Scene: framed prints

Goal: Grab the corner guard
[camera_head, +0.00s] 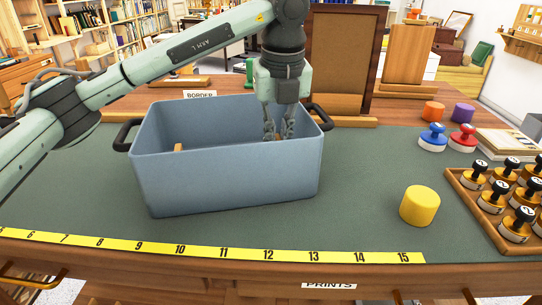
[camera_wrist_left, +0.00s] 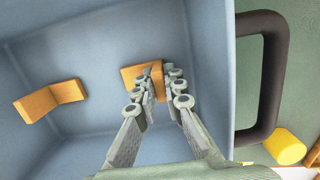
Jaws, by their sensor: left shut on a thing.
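My left gripper (camera_head: 278,137) reaches down into the blue-grey bin (camera_head: 230,175) near its right end. In the left wrist view its fingers (camera_wrist_left: 160,78) are closed on a tan-orange corner guard (camera_wrist_left: 130,74), partly hidden by the fingers. I cannot tell whether this piece touches the bin floor. A second tan-orange piece, bent like an L (camera_wrist_left: 50,98), lies apart at the other end of the bin; its top shows in the head view (camera_head: 178,148). My right gripper is not in view.
The bin has dark handles (camera_head: 320,117) at both ends and stands on a green mat (camera_head: 365,220). A yellow cylinder (camera_head: 420,205) and a wooden tray of stamps (camera_head: 490,225) are to its right. A yellow ruler strip (camera_head: 200,250) runs along the front edge. A brown frame (camera_head: 345,65) stands behind.

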